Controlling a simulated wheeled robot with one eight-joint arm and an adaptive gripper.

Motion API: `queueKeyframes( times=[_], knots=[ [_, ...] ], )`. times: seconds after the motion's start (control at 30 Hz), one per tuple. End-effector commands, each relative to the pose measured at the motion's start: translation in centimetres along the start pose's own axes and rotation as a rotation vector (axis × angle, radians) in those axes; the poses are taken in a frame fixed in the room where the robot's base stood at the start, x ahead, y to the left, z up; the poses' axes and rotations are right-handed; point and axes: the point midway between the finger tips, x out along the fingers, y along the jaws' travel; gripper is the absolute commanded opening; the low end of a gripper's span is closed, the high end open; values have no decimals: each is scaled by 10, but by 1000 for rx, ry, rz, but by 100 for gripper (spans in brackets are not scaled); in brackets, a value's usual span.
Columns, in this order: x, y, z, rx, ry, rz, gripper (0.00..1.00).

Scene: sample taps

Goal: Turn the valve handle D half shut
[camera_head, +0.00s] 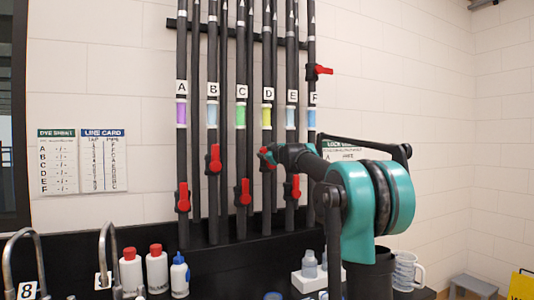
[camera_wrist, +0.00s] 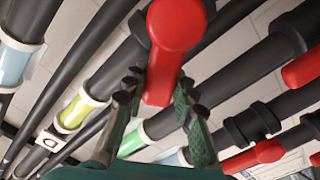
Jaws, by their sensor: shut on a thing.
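The red valve handle D (camera_head: 264,151) is on the dark pipe with label D (camera_head: 267,94) and a yellow sight glass (camera_head: 267,115). My gripper (camera_head: 272,155) reaches it from the right and hides most of it in the head view. In the wrist view, a large red handle (camera_wrist: 177,28) lies between the two fingers of my gripper (camera_wrist: 160,90), which are closed on its sides. The handle's exact angle to its pipe is hard to tell.
Neighbouring red handles hang on pipes B (camera_head: 215,158), C (camera_head: 243,192) and E (camera_head: 292,188), close to my arm. Handle F (camera_head: 319,70) sticks out to the right. Bottles (camera_head: 157,270) and bent spouts (camera_head: 108,245) stand below, with a mug (camera_head: 406,270) at right.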

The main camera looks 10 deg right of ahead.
Motion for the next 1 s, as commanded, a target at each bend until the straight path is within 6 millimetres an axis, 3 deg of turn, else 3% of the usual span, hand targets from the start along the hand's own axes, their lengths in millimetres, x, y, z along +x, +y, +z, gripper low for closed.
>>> queueKeyframes(
  times=[0.33, 0.87, 0.9, 1.0],
  knots=[
    [0, -9, 1, -142, 0, 0, 0],
    [0, -10, 1, -166, 0, 0, 0],
    [0, -10, 1, -166, 0, 0, 30],
    [0, -10, 1, -166, 0, 0, 42]
  ],
)
